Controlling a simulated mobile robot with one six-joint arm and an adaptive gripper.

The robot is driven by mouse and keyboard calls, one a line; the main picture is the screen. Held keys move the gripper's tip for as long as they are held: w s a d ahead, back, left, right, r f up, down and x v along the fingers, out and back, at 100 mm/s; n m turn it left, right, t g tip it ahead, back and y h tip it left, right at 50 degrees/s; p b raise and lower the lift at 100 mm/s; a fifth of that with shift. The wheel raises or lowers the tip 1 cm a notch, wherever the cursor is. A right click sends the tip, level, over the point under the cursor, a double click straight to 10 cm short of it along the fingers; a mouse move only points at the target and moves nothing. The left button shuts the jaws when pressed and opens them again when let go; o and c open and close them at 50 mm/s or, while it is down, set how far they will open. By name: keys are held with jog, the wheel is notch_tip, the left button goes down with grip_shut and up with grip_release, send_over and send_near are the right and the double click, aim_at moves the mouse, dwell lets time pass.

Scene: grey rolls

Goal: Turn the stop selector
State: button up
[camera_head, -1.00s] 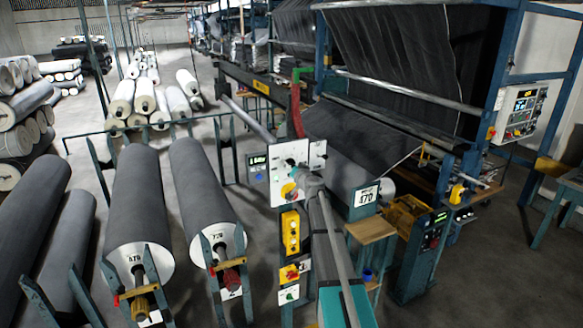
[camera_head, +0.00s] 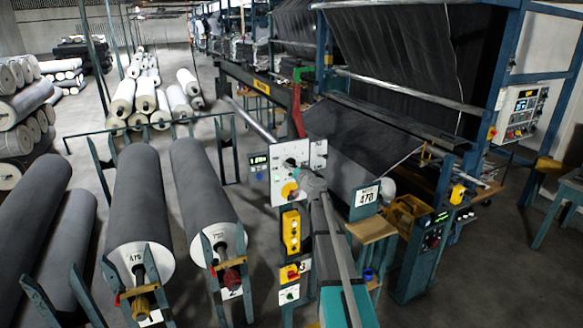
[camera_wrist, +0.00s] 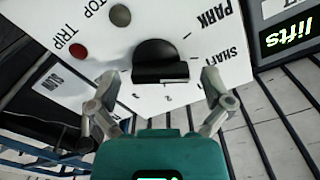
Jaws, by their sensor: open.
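The white control panel (camera_head: 279,183) stands at the middle of the head view. In the wrist view the panel (camera_wrist: 210,55) is close and carries a black rotary knob (camera_wrist: 160,62) with a flat-faced grip. Printed around the knob are TRIP, STOP, PARK, SHAFT and small numbers. A red button sits by TRIP and a dark grey button by STOP. My gripper (camera_wrist: 160,76) is open, one finger on each side of the knob's lower part. I cannot tell whether either finger touches it. In the head view my gripper (camera_head: 296,172) is at the panel's face, partly hiding it.
A green-lit display reading "lifts" (camera_wrist: 291,36) is at the right of the wrist view. A yellow button box (camera_head: 291,232) hangs below the panel.

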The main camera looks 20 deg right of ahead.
jog(key=s, duration=1)
jog(key=shift+s+d, duration=0.2)
jog(key=shift+s, duration=0.15)
jog(key=s+a+f+n+g+y+b, duration=0.3)
jog(key=s+a+f+g+b, duration=0.15)
jog(key=a+f, duration=0.6)
jog(key=s+a+f+n+g+y+b, duration=0.3)
jog(key=s+a+f+g+b, duration=0.15)
jog(key=a+f, duration=0.65)
jog(key=s+a+f+g+h+b, duration=0.2)
jog(key=s+f+g+h+b, duration=0.1)
jog(key=s+f, duration=0.5)
jog(key=s+a+f+g+h+b, duration=0.3)
jog(key=s+f+g+b, duration=0.3)
jog(key=s+f, duration=0.3)
jog(key=s+b, duration=0.1)
jog(key=s, duration=0.3)
jog(key=shift+h+b, duration=0.3)
jog(key=shift+b, duration=0.1)
